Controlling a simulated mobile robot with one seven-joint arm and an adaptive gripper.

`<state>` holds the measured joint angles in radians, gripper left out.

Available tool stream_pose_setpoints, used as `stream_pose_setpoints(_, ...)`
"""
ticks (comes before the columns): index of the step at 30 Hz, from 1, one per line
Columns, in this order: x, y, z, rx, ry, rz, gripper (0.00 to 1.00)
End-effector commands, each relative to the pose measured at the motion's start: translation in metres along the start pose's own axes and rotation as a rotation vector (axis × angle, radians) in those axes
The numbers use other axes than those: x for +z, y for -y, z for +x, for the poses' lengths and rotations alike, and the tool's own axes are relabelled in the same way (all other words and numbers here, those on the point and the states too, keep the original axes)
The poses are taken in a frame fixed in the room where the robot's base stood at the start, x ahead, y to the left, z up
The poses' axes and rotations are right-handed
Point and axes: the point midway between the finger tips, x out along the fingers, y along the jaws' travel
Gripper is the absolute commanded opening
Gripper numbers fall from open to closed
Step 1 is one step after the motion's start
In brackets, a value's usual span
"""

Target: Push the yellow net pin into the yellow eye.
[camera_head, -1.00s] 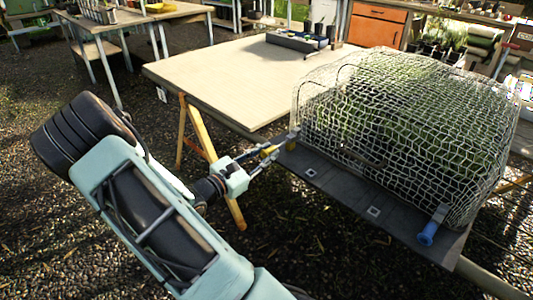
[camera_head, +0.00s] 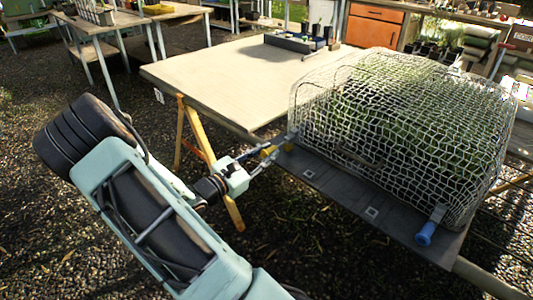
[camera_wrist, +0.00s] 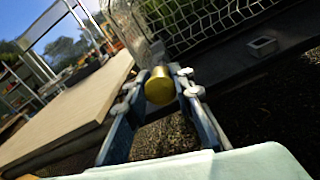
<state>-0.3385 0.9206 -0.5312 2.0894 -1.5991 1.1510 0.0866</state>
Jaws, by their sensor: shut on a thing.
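The yellow net pin (camera_head: 268,151) is between the fingers of my gripper (camera_head: 266,155), at the left front corner of the netted bed. In the wrist view its round yellow end (camera_wrist: 159,86) faces the camera, and the fingers (camera_wrist: 160,82) are shut on its two sides. The pin's far end is hidden behind this round end. A grey bracket (camera_head: 292,136) is at the net's corner just beyond the pin. The yellow eye cannot be clearly made out, and I cannot tell whether the pin's tip is in it.
The white net (camera_head: 400,130) arches over green plants. Its dark front board (camera_head: 335,190) carries pale square plates (camera_head: 371,212), and a blue-ended pin (camera_head: 427,234) is at the right end. A wooden table (camera_head: 225,80) on trestles adjoins at the left. Gravel lies open in front.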

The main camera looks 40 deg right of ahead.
Motion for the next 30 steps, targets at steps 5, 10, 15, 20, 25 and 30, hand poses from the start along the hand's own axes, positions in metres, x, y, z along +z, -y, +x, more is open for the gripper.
stream_pose_setpoints(5, 0.0, 0.0, 0.004, 0.0, 0.001, 0.001, 0.0)
stream_pose_setpoints(10, 0.0, 0.0, 0.009, -0.001, 0.001, 0.001, 0.0)
stream_pose_setpoints(15, 0.0, 0.0, 0.013, -0.001, 0.001, 0.001, 0.0)
stream_pose_setpoints(20, 0.0, 0.001, 0.017, -0.001, 0.001, 0.001, 0.0)
stream_pose_setpoints(25, 0.0, 0.001, 0.021, -0.001, 0.001, 0.001, 0.0)
stream_pose_setpoints(30, 0.0, 0.001, 0.026, -0.001, 0.001, 0.001, 0.0)
